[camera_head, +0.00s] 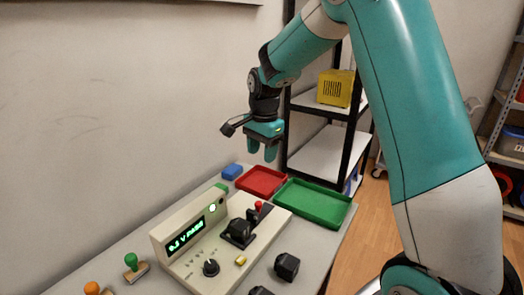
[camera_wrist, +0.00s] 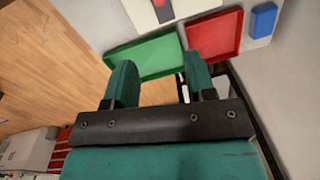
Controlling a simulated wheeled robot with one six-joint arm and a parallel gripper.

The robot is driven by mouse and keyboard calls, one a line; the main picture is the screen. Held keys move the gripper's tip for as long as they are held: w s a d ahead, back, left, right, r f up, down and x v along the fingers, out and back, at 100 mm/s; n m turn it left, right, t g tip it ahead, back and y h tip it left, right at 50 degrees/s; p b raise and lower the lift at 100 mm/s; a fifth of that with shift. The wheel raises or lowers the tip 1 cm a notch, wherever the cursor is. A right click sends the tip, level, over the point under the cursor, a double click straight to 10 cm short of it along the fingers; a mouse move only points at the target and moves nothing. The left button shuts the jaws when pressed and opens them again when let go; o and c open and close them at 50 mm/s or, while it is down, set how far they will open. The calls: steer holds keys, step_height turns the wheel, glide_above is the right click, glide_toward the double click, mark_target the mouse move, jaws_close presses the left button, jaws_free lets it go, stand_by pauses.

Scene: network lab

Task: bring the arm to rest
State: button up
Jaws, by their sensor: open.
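My gripper (camera_head: 262,150) hangs in the air above the far end of the table, over the red tray. It is open and empty, and its teal fingers point down. In the wrist view, my gripper (camera_wrist: 160,85) shows two separate fingers with nothing between them. My teal arm reaches in from the right of the head view and bends over at the top.
A table (camera_head: 325,240) holds a test device (camera_head: 190,262) with a lit display, a red tray (camera_head: 280,172), a green tray (camera_head: 335,217), a blue block (camera_head: 232,171) and dark blocks (camera_head: 287,266). A black-framed shelf (camera_head: 315,158) with a yellow box (camera_head: 336,88) stands behind. A wall is left.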

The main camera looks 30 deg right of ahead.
stand_by(0.4)
steer(key=s+a+r+n+y, duration=0.2)
steer(key=s+a+r+n, duration=0.1)
steer(key=s+a+n, duration=0.7)
steer(key=s+a+r+n+y, duration=0.2)
steer(key=s+a+n, duration=0.8)
steer(key=s, duration=0.8)
steer(key=r+n, duration=0.1)
steer(key=n, duration=0.1)
steer(key=shift+s+a+r+n+g, duration=0.3)
steer(key=shift+s+a+r, duration=0.05)
steer(key=shift+a+r, duration=0.05)
